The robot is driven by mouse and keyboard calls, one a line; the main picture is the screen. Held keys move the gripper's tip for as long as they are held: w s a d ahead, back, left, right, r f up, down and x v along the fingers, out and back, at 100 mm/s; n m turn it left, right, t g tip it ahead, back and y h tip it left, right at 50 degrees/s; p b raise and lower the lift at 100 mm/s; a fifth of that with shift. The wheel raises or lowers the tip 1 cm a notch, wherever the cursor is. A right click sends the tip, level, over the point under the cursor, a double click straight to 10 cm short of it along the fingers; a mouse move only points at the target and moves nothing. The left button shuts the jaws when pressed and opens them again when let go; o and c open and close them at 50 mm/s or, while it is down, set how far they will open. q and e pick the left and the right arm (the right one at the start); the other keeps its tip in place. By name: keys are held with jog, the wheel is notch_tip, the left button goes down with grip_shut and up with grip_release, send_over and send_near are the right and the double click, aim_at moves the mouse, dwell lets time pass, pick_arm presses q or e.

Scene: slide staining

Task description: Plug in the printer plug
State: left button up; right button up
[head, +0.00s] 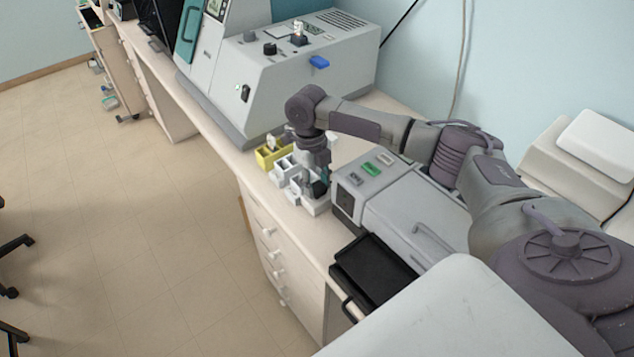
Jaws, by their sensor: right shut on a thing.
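My right gripper (318,187) points down over the front edge of the counter, beside the small white containers. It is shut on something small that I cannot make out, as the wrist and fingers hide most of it. No printer plug or socket can be told apart in the head view. A grey device (432,211) with a green button and a lid handle stands to the right of the gripper; I cannot tell if it is the printer. My left gripper is out of view.
White containers (283,169) and a yellow one (268,156) stand on the counter beside the gripper. A large grey machine (262,84) stands behind them. A black tray (372,272) sticks out at the front. A cable (460,60) hangs down the wall.

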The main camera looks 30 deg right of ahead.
dwell(0.4)
jog(key=shift+p, duration=0.35)
jog(key=shift+f+b, duration=0.3)
jog(key=shift+f, duration=0.25)
jog(key=o, duration=1.1)
jog(key=shift+o, duration=0.2)
notch_tip(320, 180, up, 12)
jog(key=w, duration=0.2)
jog(key=shift+a+f, duration=0.1)
jog(key=shift+f, duration=0.05)
